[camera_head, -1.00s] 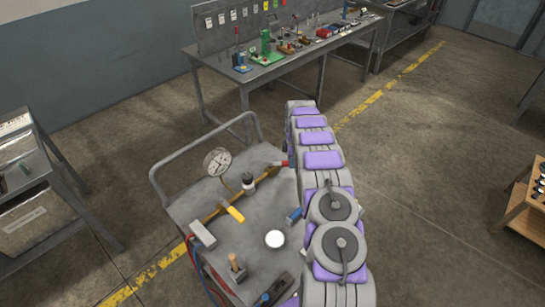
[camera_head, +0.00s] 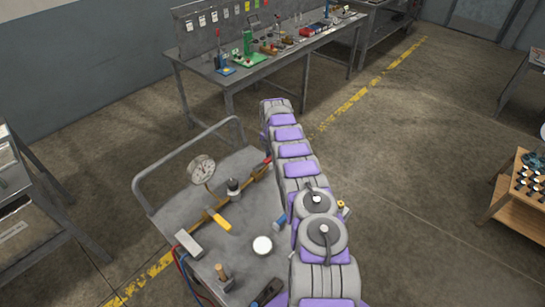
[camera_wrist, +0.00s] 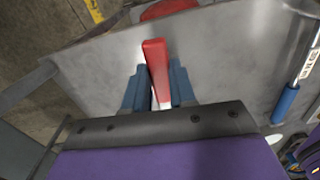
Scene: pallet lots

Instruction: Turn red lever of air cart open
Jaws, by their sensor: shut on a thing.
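The air cart (camera_head: 185,207) is a grey metal cart with a rail handle, seen below and left of my arm in the head view. The red lever (camera_head: 267,161) shows only as a small red tip beside my arm there. In the wrist view the red lever (camera_wrist: 157,68) stands between the two blue fingers of my gripper (camera_wrist: 158,88), which is shut on it. A yellow lever (camera_head: 218,221) sits on the brass pipe (camera_head: 206,213). A round gauge (camera_head: 201,169) stands at the pipe's far side. My arm hides the gripper in the head view.
A white round lid (camera_head: 262,245), a grey block (camera_head: 188,244) with hoses and a wood-handled tool (camera_head: 223,276) are on the cart. A workbench (camera_head: 270,68) with tools stands behind. A wooden stand (camera_head: 515,205) is at the right. The floor between is clear.

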